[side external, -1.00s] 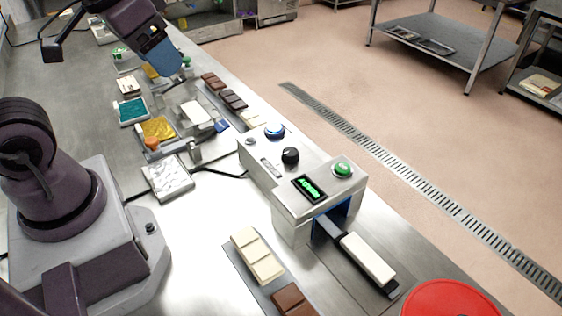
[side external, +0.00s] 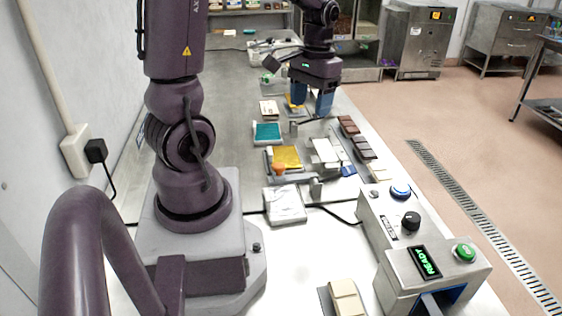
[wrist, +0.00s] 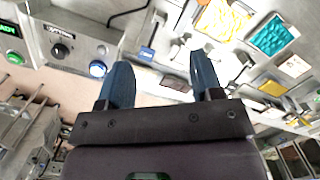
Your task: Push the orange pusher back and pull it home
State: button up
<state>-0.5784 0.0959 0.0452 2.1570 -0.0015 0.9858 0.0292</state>
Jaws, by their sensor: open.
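The orange pusher knob (side external: 279,168) stands upright beside the yellow mould tray (side external: 286,157), at the left end of a grey rail (side external: 298,181). My gripper (side external: 312,112) is open with both blue fingers pointing down, beyond the knob and to its right. It is apart from the knob, above the line. In the wrist view my gripper (wrist: 160,75) shows its two blue fingers spread with nothing between them. I cannot make out the orange knob clearly in the wrist view.
A white block (side external: 328,151) sits right of the yellow tray. Dark and brown chocolate bars (side external: 358,142) line the right edge. A teal tray (side external: 267,132) lies behind, a white tray (side external: 285,204) in front. The control box (side external: 440,268) reads READY.

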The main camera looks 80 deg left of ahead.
aim_at(279, 164)
jog(key=s+a+f+n+g+h, duration=0.2)
jog(key=a+f+h, duration=0.1)
jog(key=a+f, duration=0.65)
jog(key=x, duration=0.7)
jog(key=a+x, duration=0.1)
jog(key=x, duration=0.3)
jog(key=shift+s+f, duration=0.1)
jog(key=shift+s, duration=0.1)
grip_shut()
jog(key=w, duration=0.9)
jog(key=shift+w, duration=0.1)
